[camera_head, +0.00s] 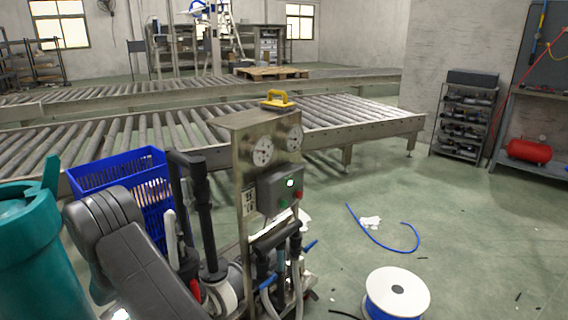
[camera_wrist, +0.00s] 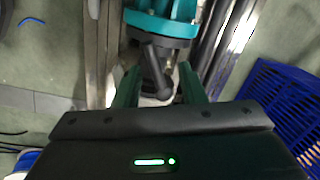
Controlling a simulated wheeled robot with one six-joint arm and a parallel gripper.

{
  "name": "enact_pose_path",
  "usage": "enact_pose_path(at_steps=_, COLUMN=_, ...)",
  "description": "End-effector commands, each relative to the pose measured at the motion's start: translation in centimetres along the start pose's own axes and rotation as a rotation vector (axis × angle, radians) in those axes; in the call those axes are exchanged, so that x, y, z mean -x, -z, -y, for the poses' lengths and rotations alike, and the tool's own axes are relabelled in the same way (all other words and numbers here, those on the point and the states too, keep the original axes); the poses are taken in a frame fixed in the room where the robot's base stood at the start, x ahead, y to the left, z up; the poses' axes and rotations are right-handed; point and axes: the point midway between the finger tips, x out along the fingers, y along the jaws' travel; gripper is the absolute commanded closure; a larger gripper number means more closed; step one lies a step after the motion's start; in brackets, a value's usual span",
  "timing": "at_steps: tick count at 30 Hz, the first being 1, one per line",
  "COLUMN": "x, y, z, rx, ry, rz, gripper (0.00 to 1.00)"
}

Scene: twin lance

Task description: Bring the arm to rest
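In the wrist view my gripper (camera_wrist: 158,83) is open. Its two green fingers stand apart with nothing clamped between them. Beyond the gap, a dark part (camera_wrist: 155,75) hangs from a teal flanged body (camera_wrist: 162,22); I cannot tell its distance. In the head view my dark grey arm link (camera_head: 135,255) crosses the lower left, in front of the upright black lances (camera_head: 205,215). The gripper itself is not visible there. The metal gauge panel (camera_head: 247,175) stands right of the lances, with a green lamp lit on its box (camera_head: 280,189).
A blue crate (camera_head: 115,170) stands behind the arm link. A white-flanged spool (camera_head: 397,293) and a loose blue hose (camera_head: 385,240) lie on the floor at right. Roller conveyors (camera_head: 350,108) run behind. Floor at right is mostly clear.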

Motion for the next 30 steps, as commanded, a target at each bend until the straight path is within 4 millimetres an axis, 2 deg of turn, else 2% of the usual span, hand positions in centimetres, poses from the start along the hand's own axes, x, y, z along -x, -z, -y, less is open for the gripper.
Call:
enact_pose_path(at_steps=1, x=1.3, y=0.0, z=0.1, rx=0.0, ry=0.002, rz=0.0, gripper=0.63)
enact_pose_path(at_steps=14, x=9.9, y=0.0, z=0.0, rx=0.001, ry=0.0, rz=0.0, gripper=0.63)
enact_pose_path(at_steps=30, x=13.9, y=6.0, z=-8.0, rx=-0.004, ry=-0.05, rz=-0.022, gripper=0.63)
